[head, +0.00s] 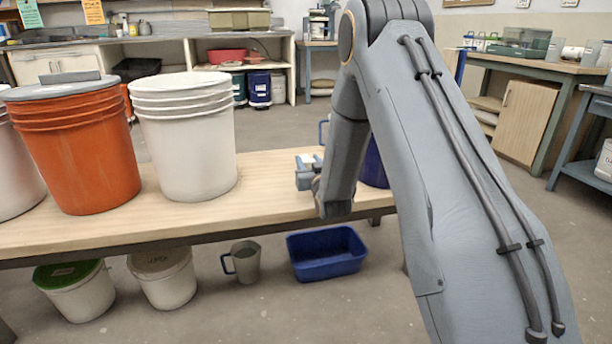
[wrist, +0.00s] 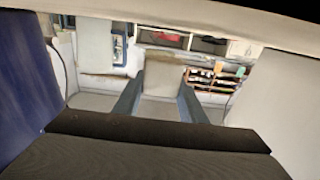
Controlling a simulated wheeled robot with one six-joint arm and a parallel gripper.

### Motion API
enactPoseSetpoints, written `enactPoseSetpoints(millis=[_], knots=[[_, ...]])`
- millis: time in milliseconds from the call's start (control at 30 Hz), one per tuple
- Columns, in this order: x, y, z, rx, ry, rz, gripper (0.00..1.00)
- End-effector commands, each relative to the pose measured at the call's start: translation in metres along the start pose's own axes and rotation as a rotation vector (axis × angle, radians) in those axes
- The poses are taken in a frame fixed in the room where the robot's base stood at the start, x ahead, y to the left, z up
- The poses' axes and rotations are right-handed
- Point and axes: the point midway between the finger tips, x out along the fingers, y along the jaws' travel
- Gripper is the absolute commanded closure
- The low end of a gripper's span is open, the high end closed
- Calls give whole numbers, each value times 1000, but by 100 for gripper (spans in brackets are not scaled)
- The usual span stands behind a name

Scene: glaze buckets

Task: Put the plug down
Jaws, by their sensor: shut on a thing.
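My gripper (head: 305,178) shows in the head view beside my forearm, low over the bench's right part, between the white and blue buckets. Much of it is hidden by my own arm. In the wrist view my gripper (wrist: 160,95) has its two blue-grey fingers closed on the sides of a pale grey-beige block, the plug (wrist: 163,75). Whether the plug touches the bench top cannot be told.
The wooden bench (head: 265,192) also bears a white bucket (head: 187,140), a lidded orange bucket (head: 75,150) and a dark blue bucket (head: 374,165), partly behind my arm. A blue tub (head: 327,253) and a grey jug (head: 245,262) stand below on the floor.

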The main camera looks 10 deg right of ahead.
Motion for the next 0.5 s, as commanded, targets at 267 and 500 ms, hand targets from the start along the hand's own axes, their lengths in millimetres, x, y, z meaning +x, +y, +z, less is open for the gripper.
enactPoseSetpoints(millis=[267,500], knots=[[0,0,34,0,-1,0,87],[0,0,33,0,1,0,87]])
